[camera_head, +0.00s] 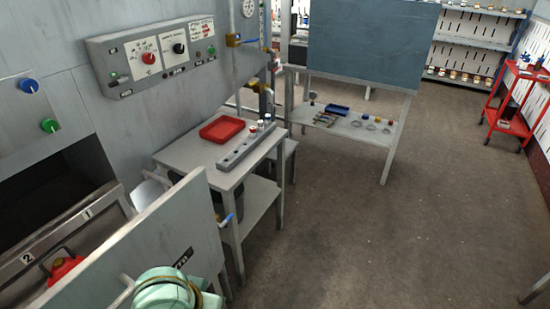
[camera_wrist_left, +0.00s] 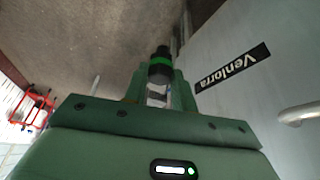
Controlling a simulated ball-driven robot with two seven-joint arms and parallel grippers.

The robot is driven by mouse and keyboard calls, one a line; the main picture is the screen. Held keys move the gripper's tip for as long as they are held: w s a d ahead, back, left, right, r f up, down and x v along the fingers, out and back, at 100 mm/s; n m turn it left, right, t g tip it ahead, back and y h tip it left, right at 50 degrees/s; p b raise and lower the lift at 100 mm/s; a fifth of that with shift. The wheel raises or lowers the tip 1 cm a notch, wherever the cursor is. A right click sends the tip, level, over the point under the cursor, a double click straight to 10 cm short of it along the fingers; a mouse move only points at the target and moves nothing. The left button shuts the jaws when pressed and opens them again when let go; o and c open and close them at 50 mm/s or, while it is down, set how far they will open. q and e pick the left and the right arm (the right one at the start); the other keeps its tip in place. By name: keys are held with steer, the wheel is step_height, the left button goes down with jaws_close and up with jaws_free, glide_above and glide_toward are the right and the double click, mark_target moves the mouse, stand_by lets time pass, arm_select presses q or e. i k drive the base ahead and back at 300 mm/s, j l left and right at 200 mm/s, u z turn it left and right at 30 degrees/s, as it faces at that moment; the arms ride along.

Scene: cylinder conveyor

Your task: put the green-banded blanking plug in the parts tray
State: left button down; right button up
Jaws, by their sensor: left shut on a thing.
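My left gripper (camera_wrist_left: 160,80) is shut on the green-banded blanking plug (camera_wrist_left: 160,62). The plug is black with a bright green ring and points away from the wrist between the fingers. In the head view only a pale green part of my left arm shows at the bottom edge; the fingers and the plug are hidden there. A red tray (camera_head: 222,128) lies on a grey side table (camera_head: 190,152), well beyond the arm. A smaller blue tray (camera_head: 337,109) is on a shelf further back. I cannot tell from a label which is the parts tray. My right gripper is not in view.
A grey upright panel (camera_head: 125,250) stands close beside my left arm; its label also shows in the wrist view (camera_wrist_left: 232,68). A grey rack (camera_head: 240,152) with a few capped plugs stands beside the red tray. Floor (camera_head: 340,230) to the right is clear.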

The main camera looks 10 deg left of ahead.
mark_target(229, 127)
steer(key=i+l, duration=0.1)
steer(key=i, duration=1.8)
steer(key=i+u, duration=0.4)
steer(key=i+l+u, duration=0.15)
steer(key=i+u, duration=0.2)
steer(key=i+l+u, duration=0.15)
steer(key=u, duration=0.25)
steer(key=i+l+u, duration=0.45)
steer(key=l, duration=0.25)
steer(key=i, duration=0.1)
